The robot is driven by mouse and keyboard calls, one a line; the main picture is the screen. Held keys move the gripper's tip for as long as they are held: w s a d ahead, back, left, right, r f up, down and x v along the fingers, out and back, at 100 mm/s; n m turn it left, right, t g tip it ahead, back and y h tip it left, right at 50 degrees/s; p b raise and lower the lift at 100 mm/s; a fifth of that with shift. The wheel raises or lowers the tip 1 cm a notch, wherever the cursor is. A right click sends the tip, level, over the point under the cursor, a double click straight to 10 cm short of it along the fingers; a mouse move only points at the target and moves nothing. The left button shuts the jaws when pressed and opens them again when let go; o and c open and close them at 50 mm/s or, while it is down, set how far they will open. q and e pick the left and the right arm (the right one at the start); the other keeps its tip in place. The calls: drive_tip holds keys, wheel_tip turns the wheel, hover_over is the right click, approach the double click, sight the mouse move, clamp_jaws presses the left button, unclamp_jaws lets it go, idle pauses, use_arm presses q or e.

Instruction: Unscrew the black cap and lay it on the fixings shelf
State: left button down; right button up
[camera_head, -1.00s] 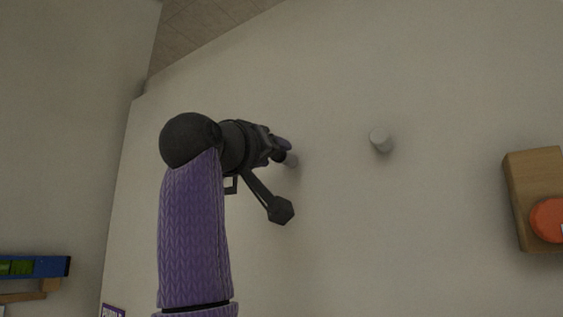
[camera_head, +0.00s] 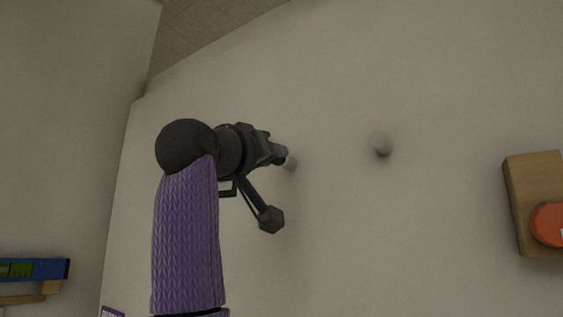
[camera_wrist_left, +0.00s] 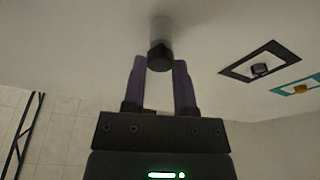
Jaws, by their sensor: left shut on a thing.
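The black cap (camera_wrist_left: 160,58) is between the purple fingers of my left gripper (camera_wrist_left: 159,66) in the left wrist view. My left gripper (camera_head: 281,154) is shut on it, close to the wall in the head view. A pale round peg (camera_wrist_left: 160,30) stands out from the wall straight behind the cap; its end (camera_head: 291,163) also shows beside the fingers in the head view. I cannot tell whether cap and peg still touch. A wooden ledge (camera_head: 22,298) is at the lower left; I cannot tell whether it is the fixings shelf. My right gripper is out of view.
A second pale peg (camera_head: 380,143) sticks out to the right. A wooden block (camera_head: 525,185) with an orange disc (camera_head: 548,224) is at the right edge. A blue bar (camera_head: 45,268) with green parts lies on the ledge. A dark frame (camera_wrist_left: 260,62) shows in the wrist view.

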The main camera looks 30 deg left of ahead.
use_arm(q)
drive_tip(key=shift+n, duration=0.9)
drive_tip(key=shift+y, duration=0.4)
drive_tip(key=n, duration=0.3)
drive_tip(key=n+g+y+p, duration=0.1)
drive_tip(key=n, duration=0.2)
drive_tip(key=shift+r+y, duration=0.1)
drive_tip(key=shift+y, duration=0.2)
drive_tip(key=shift+d+r+n+g+p, duration=0.1)
drive_tip(key=shift+n+g+p, duration=0.1)
drive_tip(key=shift+n, duration=0.4)
drive_tip(key=shift+d+r+n+g+p, duration=0.1)
drive_tip(key=shift+n+p, duration=0.1)
drive_tip(key=shift+n, duration=0.4)
drive_tip(key=c, duration=0.9)
unclamp_jaws()
drive_tip(key=shift+a+f+n+y, duration=0.1)
drive_tip(key=shift+n+y, duration=0.2)
drive_tip(key=shift+n, duration=0.6)
drive_tip(key=shift+c, duration=0.2)
drive_tip(key=shift+s+a+f, duration=0.1)
clamp_jaws()
